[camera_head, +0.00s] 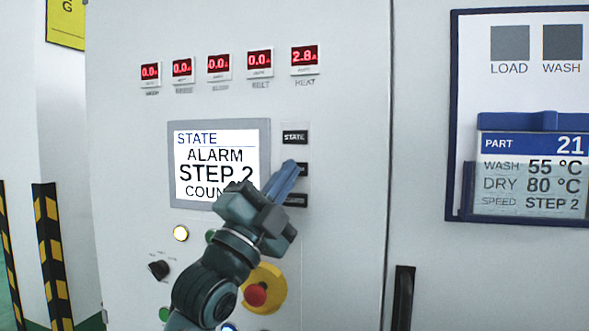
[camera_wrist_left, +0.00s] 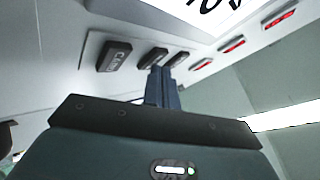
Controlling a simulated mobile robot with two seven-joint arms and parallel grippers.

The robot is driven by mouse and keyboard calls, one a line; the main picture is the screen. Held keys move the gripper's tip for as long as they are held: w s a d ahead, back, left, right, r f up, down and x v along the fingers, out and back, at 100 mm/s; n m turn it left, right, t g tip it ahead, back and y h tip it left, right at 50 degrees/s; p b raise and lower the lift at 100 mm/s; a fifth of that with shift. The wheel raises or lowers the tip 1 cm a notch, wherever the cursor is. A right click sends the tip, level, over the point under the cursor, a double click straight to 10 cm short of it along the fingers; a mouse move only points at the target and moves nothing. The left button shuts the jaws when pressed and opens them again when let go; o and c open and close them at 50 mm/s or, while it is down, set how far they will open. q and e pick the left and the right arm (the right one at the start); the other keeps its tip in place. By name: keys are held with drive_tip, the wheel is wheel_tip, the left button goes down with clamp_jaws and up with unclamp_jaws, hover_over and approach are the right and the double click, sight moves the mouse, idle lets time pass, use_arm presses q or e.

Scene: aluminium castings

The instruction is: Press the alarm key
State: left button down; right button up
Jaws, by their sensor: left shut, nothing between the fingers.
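A column of black keys stands right of the grey-framed screen (camera_head: 220,128). The top key (camera_head: 295,137) reads STATE. The middle key (camera_head: 304,169) is partly covered by my left gripper, and its label cannot be read; the lowest key (camera_head: 297,200) is partly covered too. The screen reads STATE, ALARM, STEP 2 and a partly hidden line. My left gripper (camera_head: 290,166) is shut and empty, its tips over the middle key. In the left wrist view the tips (camera_wrist_left: 161,70) are close below the middle key (camera_wrist_left: 152,57); contact cannot be told.
A red button on a yellow disc (camera_head: 264,280), a black knob (camera_head: 158,269) and a lit round button (camera_head: 181,233) sit lower on the panel. Red displays (camera_head: 260,62) line the top. A blue-framed board (camera_head: 455,120) hangs at right, beyond a dark handle (camera_head: 403,295).

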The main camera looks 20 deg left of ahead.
use_arm(q)
drive_tip(key=shift+w, duration=0.2)
drive_tip(key=shift+s, duration=0.15)
idle(0.4)
drive_tip(key=shift+s, duration=0.6)
drive_tip(key=s, duration=0.5)
drive_tip(key=shift+a+p, duration=0.1)
drive_tip(key=shift+p, duration=0.2)
idle(0.4)
